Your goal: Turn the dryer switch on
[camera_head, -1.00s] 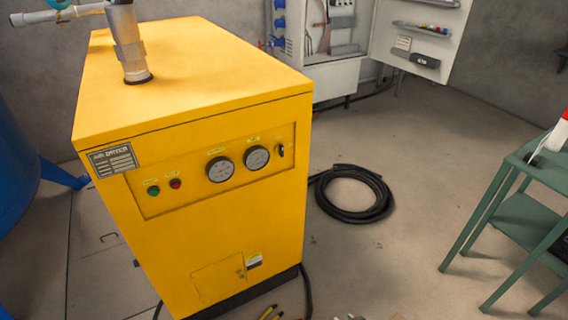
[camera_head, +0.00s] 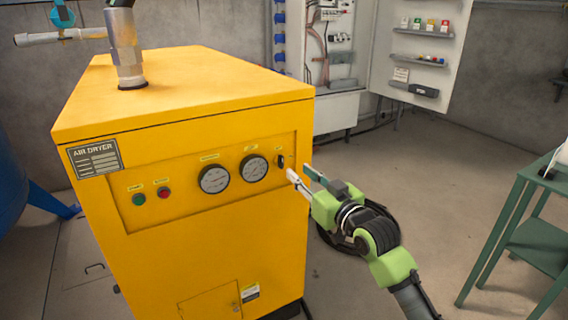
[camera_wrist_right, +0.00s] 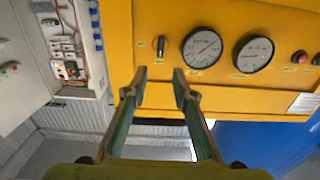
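The yellow air dryer (camera_head: 200,240) fills the left and middle of the head view. Its small black dryer switch (camera_head: 281,161) is at the right end of the recessed front panel. The switch (camera_wrist_right: 161,46) also shows in the right wrist view, just beyond the fingertips, in a picture that is turned upside down. My right gripper (camera_head: 299,173) is close in front of the panel's right end. In the right wrist view the gripper (camera_wrist_right: 160,74) is open, with an empty gap between its fingers, lined up with the switch and apart from it. My left gripper is not in view.
Two round gauges (camera_head: 254,168) sit left of the switch, with a green button (camera_head: 138,199) and a red button (camera_head: 163,193) farther left. A green table (camera_head: 515,215) stands at the right. An open electrical cabinet (camera_head: 335,60) is behind. A coiled black hose lies partly behind my arm.

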